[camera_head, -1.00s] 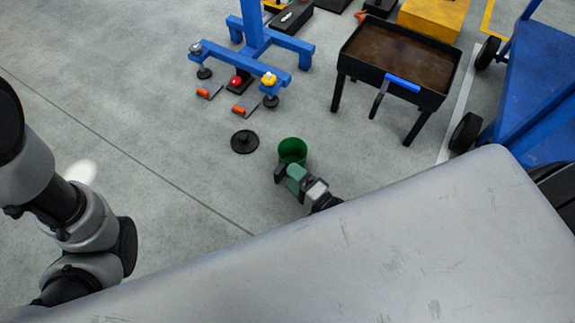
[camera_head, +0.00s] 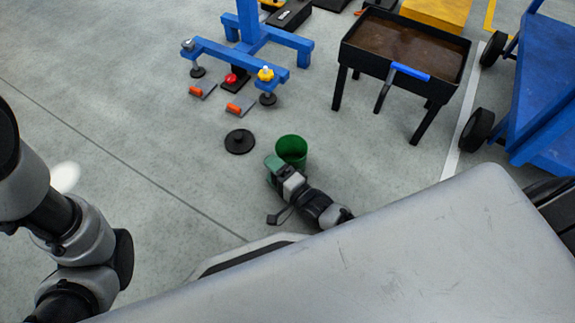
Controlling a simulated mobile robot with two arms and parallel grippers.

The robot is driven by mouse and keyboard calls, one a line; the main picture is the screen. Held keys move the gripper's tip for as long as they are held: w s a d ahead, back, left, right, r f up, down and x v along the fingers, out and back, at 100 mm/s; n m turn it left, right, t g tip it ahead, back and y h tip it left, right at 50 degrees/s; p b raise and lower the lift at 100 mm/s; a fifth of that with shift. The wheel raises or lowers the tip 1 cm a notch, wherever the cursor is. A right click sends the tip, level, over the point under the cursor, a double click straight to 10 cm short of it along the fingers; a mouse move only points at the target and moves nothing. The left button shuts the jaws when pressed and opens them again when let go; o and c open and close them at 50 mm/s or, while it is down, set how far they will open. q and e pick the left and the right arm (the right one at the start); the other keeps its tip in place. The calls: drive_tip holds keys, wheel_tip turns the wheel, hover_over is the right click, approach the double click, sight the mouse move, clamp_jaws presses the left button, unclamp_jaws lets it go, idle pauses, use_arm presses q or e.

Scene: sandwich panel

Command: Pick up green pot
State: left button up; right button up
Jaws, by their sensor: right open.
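The green pot (camera_head: 292,146) stands upright on the grey floor, and its open top shows a dark green inside. My right gripper (camera_head: 271,168) is open at the pot's near left side. It overlaps the pot's lower left part in the picture; I cannot tell whether it touches the pot. The fingertips are small and partly hidden by the gripper body. A round black lid with a knob (camera_head: 240,141) lies on the floor just left of the pot. My left arm shows at the left edge, but its gripper is out of view.
A black tray table with a brown top (camera_head: 400,50) stands behind and right of the pot. A blue cart (camera_head: 545,85) stands at right. Floor left of the lid is clear.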

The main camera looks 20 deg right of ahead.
drive_tip(key=c, duration=1.1)
drive_tip(key=shift+r, duration=0.1)
drive_tip(key=shift+r, duration=0.1)
